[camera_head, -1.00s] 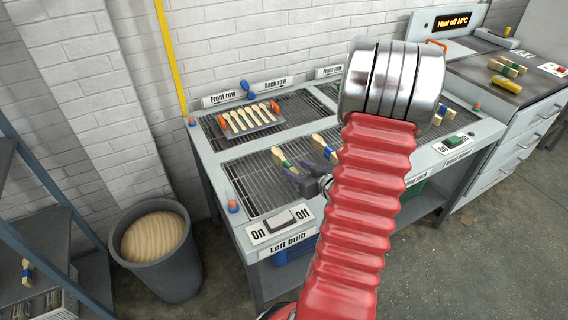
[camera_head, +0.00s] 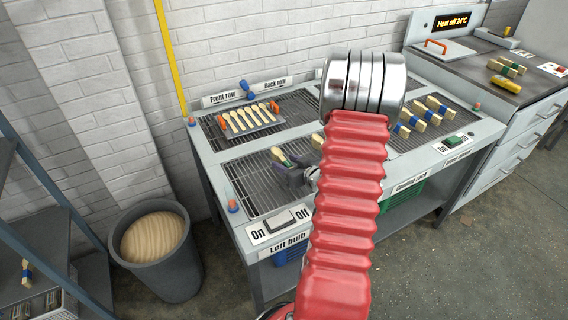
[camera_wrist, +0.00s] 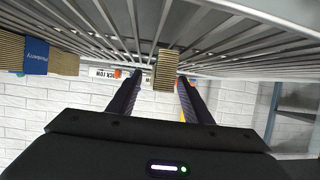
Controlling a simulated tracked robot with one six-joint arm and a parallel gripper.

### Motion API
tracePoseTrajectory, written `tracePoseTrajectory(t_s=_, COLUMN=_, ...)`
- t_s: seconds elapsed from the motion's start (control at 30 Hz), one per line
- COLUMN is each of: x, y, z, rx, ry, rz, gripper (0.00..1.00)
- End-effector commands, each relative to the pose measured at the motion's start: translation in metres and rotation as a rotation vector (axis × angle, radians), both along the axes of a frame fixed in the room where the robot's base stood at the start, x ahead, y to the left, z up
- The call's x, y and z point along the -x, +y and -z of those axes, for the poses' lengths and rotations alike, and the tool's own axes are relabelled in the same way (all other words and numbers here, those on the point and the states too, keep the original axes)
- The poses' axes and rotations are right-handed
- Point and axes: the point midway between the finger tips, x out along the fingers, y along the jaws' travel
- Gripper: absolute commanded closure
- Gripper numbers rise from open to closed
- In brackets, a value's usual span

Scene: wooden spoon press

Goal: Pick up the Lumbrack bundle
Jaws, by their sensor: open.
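My gripper (camera_head: 291,168) is open, low over the front left rack of the grey table, at a wooden bundle (camera_head: 278,152) with a dark band. In the wrist view that bundle's ribbed end (camera_wrist: 166,70) lies between the two open fingers (camera_wrist: 158,82), nearer the right one; I cannot tell whether either touches. Its label is not readable, so I cannot tell whether it is the Lumbrack bundle. A blue-labelled bundle (camera_wrist: 36,58) stands apart at the left of the wrist view. In the head view another bundle (camera_head: 317,141) is partly hidden behind my arm.
A tray of spoons (camera_head: 250,119) sits on the back left rack. Several blue-banded bundles (camera_head: 419,125) lie on the right rack. A grey bin (camera_head: 155,248) stands left of the table. The switch (camera_head: 278,222) is at the front edge.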

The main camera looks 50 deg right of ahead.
Motion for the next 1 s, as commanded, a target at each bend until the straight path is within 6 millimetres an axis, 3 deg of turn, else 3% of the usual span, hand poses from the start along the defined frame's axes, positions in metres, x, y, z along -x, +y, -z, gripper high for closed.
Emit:
tracePoseTrajectory(t_s=0.2, x=-0.019, y=-0.004, z=0.008, rx=0.000, ry=0.000, rz=-0.001, gripper=0.55)
tracePoseTrajectory(t_s=0.73, x=-0.020, y=-0.004, z=0.008, rx=0.000, ry=0.000, rz=0.000, gripper=0.55)
tracePoseTrajectory(t_s=1.0, x=-0.020, y=-0.004, z=0.008, rx=0.000, ry=0.000, rz=-0.001, gripper=0.72)
